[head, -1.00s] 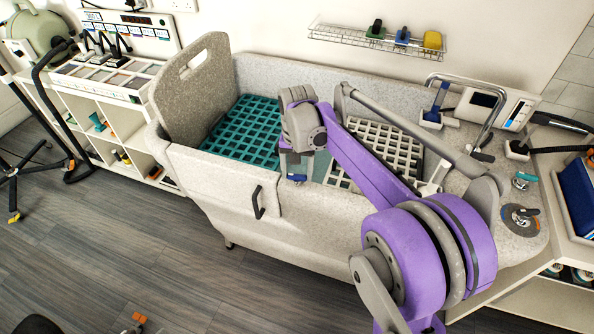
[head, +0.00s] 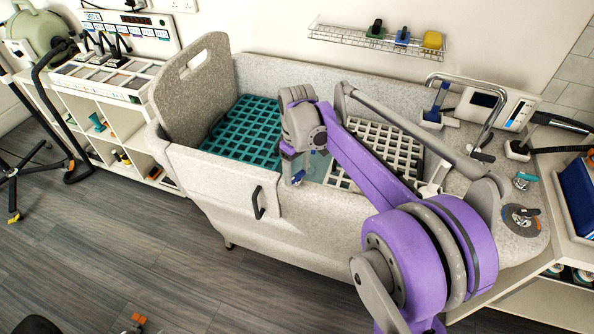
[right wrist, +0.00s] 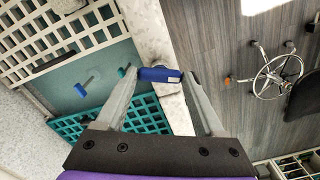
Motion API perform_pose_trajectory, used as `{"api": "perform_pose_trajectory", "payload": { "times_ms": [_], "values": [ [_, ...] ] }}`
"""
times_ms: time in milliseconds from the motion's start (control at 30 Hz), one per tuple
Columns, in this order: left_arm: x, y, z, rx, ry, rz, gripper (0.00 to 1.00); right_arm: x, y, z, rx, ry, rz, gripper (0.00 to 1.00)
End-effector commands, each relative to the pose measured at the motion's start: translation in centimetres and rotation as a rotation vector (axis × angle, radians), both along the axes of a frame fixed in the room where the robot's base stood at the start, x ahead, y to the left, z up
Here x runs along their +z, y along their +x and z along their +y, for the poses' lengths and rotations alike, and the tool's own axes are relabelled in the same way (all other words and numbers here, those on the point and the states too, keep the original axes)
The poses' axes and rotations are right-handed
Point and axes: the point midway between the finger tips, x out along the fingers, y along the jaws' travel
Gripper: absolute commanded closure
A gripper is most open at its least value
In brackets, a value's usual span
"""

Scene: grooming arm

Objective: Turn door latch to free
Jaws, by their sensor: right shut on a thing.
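The door latch has a blue handle (right wrist: 160,75) that sits on the rim of the tub's pale speckled door wall in the right wrist view. My right gripper (right wrist: 160,74) is shut across the handle, with a fingertip at each end of it. In the head view a bit of blue latch (head: 298,178) shows just below my right gripper (head: 297,170), at the tub's front rim beside the door (head: 225,185). My wrist hides most of the latch there. The door stands flush with the tub front and has a black pull handle (head: 258,203). My left gripper is not in view.
Inside the tub lie a teal grid (head: 243,130) and a white grid (head: 385,150). A wire shelf (head: 375,40) hangs on the wall behind. A chrome rail (head: 492,105) and a control box stand at the right. The grey floor in front is largely clear.

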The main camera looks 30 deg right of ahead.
Motion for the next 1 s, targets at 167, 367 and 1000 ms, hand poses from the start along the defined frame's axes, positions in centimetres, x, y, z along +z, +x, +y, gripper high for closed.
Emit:
{"api": "perform_pose_trajectory", "payload": {
  "times_ms": [167, 367, 1000],
  "values": [
    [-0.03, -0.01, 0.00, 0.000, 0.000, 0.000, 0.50, 0.03, 0.01, -0.01, 0.153, 0.000, 0.000, 0.86],
    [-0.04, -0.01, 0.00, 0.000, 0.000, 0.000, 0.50, 0.03, 0.01, -0.01, 0.292, 0.000, -0.001, 0.86],
    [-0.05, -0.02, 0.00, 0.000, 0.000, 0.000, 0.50, 0.04, 0.02, 0.00, 0.443, 0.000, -0.001, 0.86]
  ]
}}
